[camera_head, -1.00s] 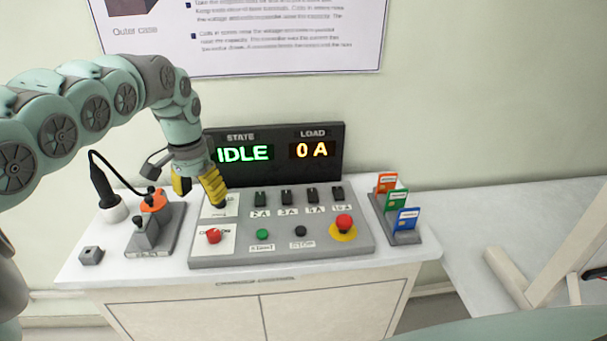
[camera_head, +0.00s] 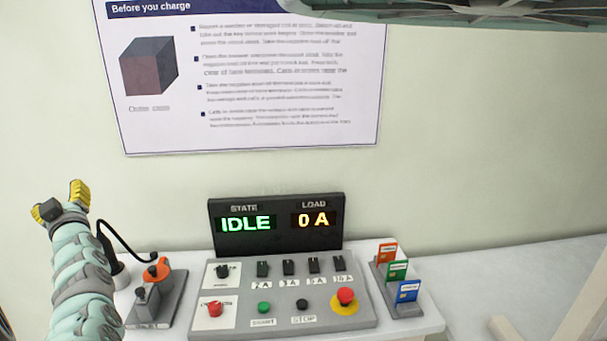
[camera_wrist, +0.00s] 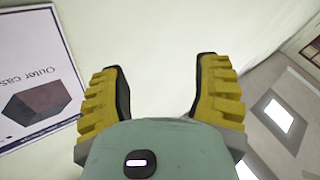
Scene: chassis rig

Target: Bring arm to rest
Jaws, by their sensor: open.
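My gripper (camera_head: 62,201) is at the left of the head view, raised above the bench and pointing up, its yellow fingers apart. In the wrist view my gripper (camera_wrist: 158,92) is open, with nothing between its fingers but pale wall behind. The control panel (camera_head: 290,328) stands to the right of my arm, clear of it. Its display (camera_head: 277,222) reads IDLE and 0 A.
A grey fixture with an orange part (camera_head: 157,271) stands left of the panel, close to my arm. A dark cable (camera_head: 122,241) loops behind it. A rack of coloured cards (camera_head: 397,270) stands at the right. A poster (camera_head: 240,80) hangs on the wall.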

